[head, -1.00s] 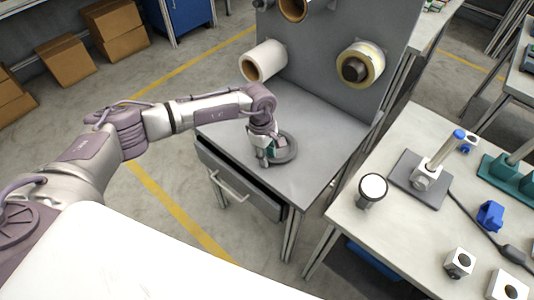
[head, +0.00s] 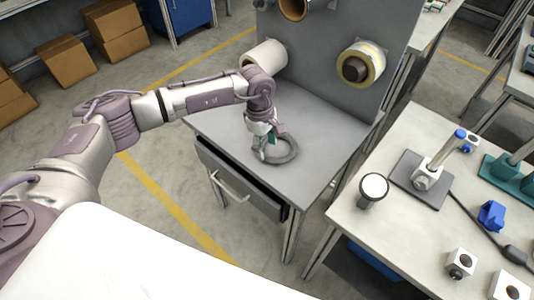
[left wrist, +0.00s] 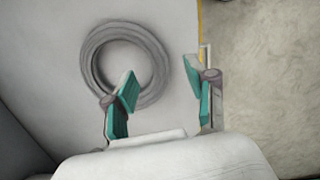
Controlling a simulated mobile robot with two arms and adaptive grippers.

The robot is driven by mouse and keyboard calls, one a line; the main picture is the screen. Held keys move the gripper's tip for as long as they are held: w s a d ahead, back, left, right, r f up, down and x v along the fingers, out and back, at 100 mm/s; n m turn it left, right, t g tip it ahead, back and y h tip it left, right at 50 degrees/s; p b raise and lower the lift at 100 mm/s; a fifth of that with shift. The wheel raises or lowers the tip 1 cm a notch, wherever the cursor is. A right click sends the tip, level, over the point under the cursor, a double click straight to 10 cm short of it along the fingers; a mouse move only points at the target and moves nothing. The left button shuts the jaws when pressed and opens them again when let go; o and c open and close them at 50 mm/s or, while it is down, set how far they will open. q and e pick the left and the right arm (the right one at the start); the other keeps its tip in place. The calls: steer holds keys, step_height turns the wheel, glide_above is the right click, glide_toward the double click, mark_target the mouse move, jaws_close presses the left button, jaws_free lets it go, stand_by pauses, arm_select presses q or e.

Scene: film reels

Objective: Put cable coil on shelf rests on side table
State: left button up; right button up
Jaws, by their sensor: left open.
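The cable coil (head: 292,155), a dark grey ring, lies flat on the grey top of the side table (head: 325,130). In the left wrist view the coil (left wrist: 91,58) shows nearly whole. My left gripper (head: 265,155) is over the coil's left part in the head view, open, with teal finger pads. In the left wrist view the left gripper (left wrist: 160,80) has one finger overlapping the coil's rim and the other outside the ring; nothing is held. Whether a finger touches the coil cannot be told. My right gripper is not in view.
A grey upright panel (head: 320,65) with wrapped rolls (head: 265,58) stands at the table's back. A partly open drawer (head: 235,178) is at its front. A light workbench (head: 400,235) with fixtures stands to the right. The tabletop around the coil is clear.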

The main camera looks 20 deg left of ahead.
arm_select(q)
step_height(320, 180, up, 8)
steer(key=shift+a+f+b, duration=0.25)
steer(key=shift+a+b, duration=0.1)
steer(key=shift+a, duration=0.1)
